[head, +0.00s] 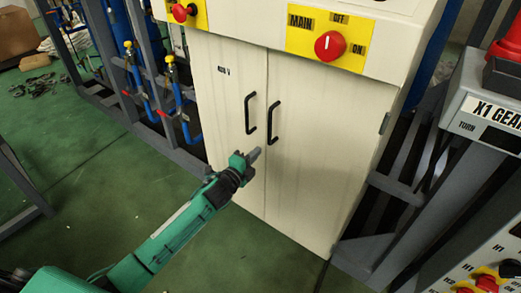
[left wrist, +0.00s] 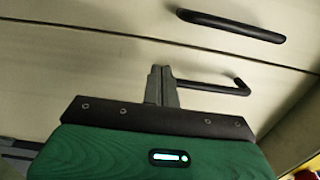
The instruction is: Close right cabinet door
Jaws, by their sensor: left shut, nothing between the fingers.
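The right cabinet door (head: 310,150) is the cream panel right of the central seam in the head view. It looks flush or nearly flush with the left door (head: 225,100); a small gap cannot be ruled out. Its black handle (head: 273,122) stands beside the left door's handle (head: 250,113). My left gripper (head: 254,154) is shut and empty, low in front of the doors near the seam, below the handles. In the left wrist view its fingertips (left wrist: 162,72) are beside the lower handle (left wrist: 215,87), whose near end they partly hide. My right gripper is not in view.
Above the doors is a control panel with a red MAIN knob (head: 330,45) on a yellow plate. A grey frame (head: 400,200) and an X1 box (head: 490,105) stand at the right. Blue pipes with yellow valves (head: 170,60) are at the left. Green floor (head: 100,180) lies open at the left front.

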